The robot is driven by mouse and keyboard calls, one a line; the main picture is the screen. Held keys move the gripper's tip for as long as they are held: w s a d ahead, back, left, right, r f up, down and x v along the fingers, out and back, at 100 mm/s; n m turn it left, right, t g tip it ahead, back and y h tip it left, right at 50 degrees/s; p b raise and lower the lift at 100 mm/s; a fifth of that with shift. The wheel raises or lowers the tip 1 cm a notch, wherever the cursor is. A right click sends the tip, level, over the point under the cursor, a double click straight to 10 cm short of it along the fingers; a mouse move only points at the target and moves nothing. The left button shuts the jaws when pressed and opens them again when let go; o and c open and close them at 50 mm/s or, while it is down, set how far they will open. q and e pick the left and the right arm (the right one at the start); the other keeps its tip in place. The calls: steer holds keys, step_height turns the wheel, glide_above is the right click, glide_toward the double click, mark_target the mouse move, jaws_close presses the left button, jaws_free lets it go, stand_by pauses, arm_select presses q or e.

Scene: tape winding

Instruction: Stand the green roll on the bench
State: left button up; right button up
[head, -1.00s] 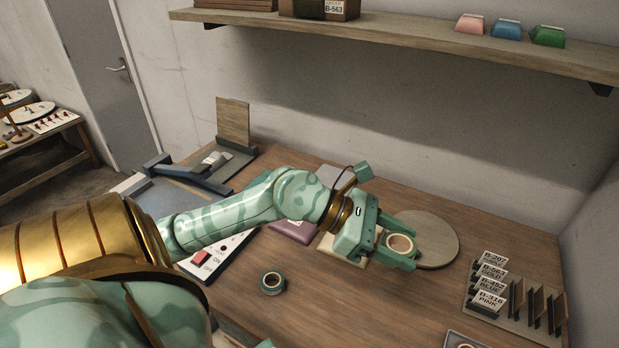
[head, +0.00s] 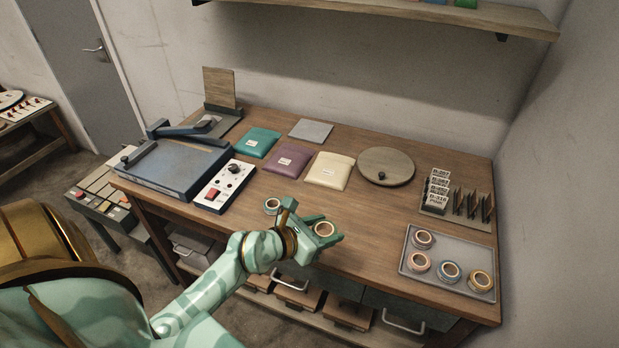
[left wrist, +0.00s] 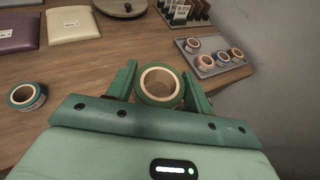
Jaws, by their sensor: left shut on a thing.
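The green roll (head: 324,236) has a tan core and is in my left gripper (head: 327,228), over the front part of the bench (head: 374,220). In the left wrist view the green roll (left wrist: 160,101) sits between the two fingers of my left gripper (left wrist: 160,88), which are shut on its sides. Its open core faces the camera. I cannot tell exactly how high it is above the bench. A teal roll (head: 272,211) lies flat on the bench just left of the gripper; it also shows in the left wrist view (left wrist: 27,104). My right gripper is not in view.
A grey tray (head: 438,249) with several rolls stands at the right. Behind it is a label rack (head: 440,210). A round wooden disc (head: 386,178) and cream (head: 330,181), purple and teal pouches lie farther back. Bare bench lies between the disc and gripper.

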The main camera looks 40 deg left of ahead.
arm_select(q)
steer(key=w+a+f+b, duration=0.2)
steer(key=w+f, duration=0.1)
steer(key=w+a+f+b, duration=0.2)
steer(key=w+f+b, duration=0.1)
steer(key=w, duration=0.1)
steer(key=w+a+f+b, duration=0.2)
steer(key=w+a+f, duration=0.1)
steer(key=shift+w+f+b, duration=0.15)
steer(key=shift+w+b, duration=0.1)
steer(key=shift+b, duration=0.05)
steer(key=f+b, duration=0.2)
steer(key=f, duration=0.2)
steer(key=shift+w+a+b, duration=0.3)
steer(key=shift+w+b, duration=0.05)
steer(key=shift+b, duration=0.05)
steer(key=shift+r, duration=0.2)
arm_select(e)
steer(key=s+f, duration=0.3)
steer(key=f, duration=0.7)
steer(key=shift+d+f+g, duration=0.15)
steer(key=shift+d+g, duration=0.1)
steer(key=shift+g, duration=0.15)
arm_select(q)
steer(key=shift+f, duration=0.15)
steer(key=o, duration=0.9)
steer(key=shift+o, duration=0.2)
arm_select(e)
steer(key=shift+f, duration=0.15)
